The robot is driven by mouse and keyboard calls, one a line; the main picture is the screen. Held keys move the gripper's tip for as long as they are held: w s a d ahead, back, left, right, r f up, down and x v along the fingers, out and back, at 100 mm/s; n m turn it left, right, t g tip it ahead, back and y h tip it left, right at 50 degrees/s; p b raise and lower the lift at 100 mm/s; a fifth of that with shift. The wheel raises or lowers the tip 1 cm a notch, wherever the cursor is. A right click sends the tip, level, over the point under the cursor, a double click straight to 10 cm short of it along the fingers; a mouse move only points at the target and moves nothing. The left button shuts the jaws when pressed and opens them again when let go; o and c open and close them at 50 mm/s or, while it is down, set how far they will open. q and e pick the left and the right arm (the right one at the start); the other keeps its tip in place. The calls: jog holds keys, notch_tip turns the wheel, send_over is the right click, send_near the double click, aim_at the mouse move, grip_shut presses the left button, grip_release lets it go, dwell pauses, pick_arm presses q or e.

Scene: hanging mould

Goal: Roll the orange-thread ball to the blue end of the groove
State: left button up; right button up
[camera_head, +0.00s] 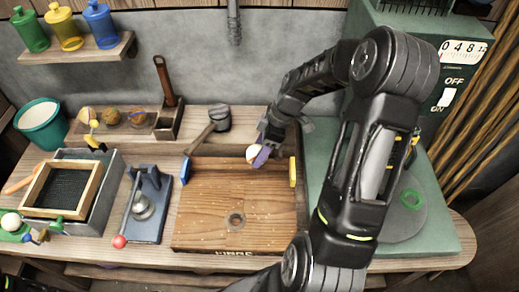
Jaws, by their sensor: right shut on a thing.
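A pale ball (252,151) is in my right gripper (257,155), near the far edge of a wooden board (215,215). The gripper is shut on it, and a purple piece shows beside the ball. Its thread colour is too small to tell. A blue end piece (185,171) stands at the board's left far side and a yellow end piece (292,172) at its right. The ball is between them, closer to the yellow one. The groove itself is not clear to see. My left gripper is not clearly in view.
A mallet (219,118) leans near the blue end. A wooden tray (163,128) with several small round things stands behind. A blue stand with a red knob (119,241) and a framed sieve (62,190) are left. A green machine (445,240) fills the right.

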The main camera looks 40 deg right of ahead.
notch_tip(320, 180, down, 6)
jog(key=b, duration=0.4)
jog(key=shift+f, duration=0.15)
jog(key=shift+f+b, duration=0.75)
jog(key=shift+b, duration=0.05)
jog(key=shift+f+b, duration=0.15)
jog(key=shift+b, duration=0.2)
jog(key=o, duration=1.7)
jog(key=shift+b+v, duration=0.4)
jog(key=shift+v, duration=3.5)
